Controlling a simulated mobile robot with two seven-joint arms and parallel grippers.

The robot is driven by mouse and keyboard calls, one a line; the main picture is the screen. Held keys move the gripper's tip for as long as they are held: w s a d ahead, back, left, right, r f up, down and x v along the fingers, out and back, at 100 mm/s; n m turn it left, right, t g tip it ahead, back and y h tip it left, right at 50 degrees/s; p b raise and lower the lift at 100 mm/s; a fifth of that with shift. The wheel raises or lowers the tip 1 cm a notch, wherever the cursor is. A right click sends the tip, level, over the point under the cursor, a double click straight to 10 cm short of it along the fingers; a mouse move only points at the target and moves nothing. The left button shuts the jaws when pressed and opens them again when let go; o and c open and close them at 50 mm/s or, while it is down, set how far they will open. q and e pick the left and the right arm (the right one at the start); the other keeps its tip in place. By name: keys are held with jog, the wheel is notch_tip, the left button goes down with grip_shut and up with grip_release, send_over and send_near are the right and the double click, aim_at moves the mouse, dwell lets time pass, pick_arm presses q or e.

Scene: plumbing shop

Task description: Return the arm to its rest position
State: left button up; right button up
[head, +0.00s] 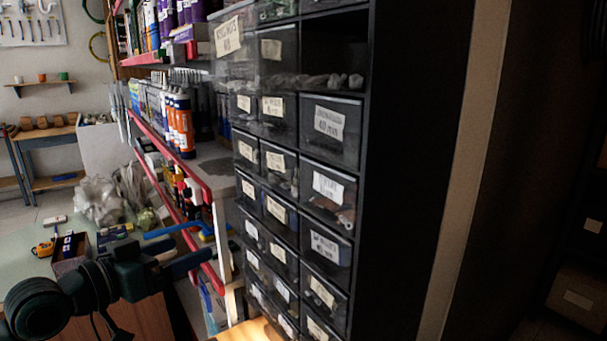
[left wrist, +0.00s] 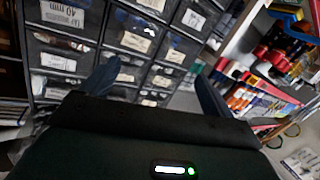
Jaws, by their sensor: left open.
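My left gripper (head: 188,250) is in the lower left of the head view, its arm coming in from the left. Its two dark fingers are apart with nothing between them. In the left wrist view the gripper (left wrist: 155,85) points at the labelled drawers, and its fingers stand wide apart in front of them. In the head view it is left of the drawer cabinet, in front of the shelf rack; whether it touches anything cannot be told. My right gripper does not show in either view.
The dark drawer cabinet (head: 330,180) with labelled drawers fills the middle. A red-edged shelf rack (head: 150,140) with tubes and tools stands beside it. A green-grey surface (head: 25,262) at lower left carries a small box (head: 70,254) and a yellow tape measure (head: 42,249).

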pick_arm(q)
notch_tip(320, 180, down, 14)
jog(key=s+d+n+y, duration=0.2)
jog(key=s+y, duration=0.1)
jog(key=s+d+f+g+y+p, duration=0.2)
jog(key=s+d+f+y, duration=0.1)
jog(key=s+f, duration=1.5)
jog(key=shift+d+f+g, duration=0.15)
jog(key=shift+d+g, duration=0.25)
jog(key=shift+d, duration=0.3)
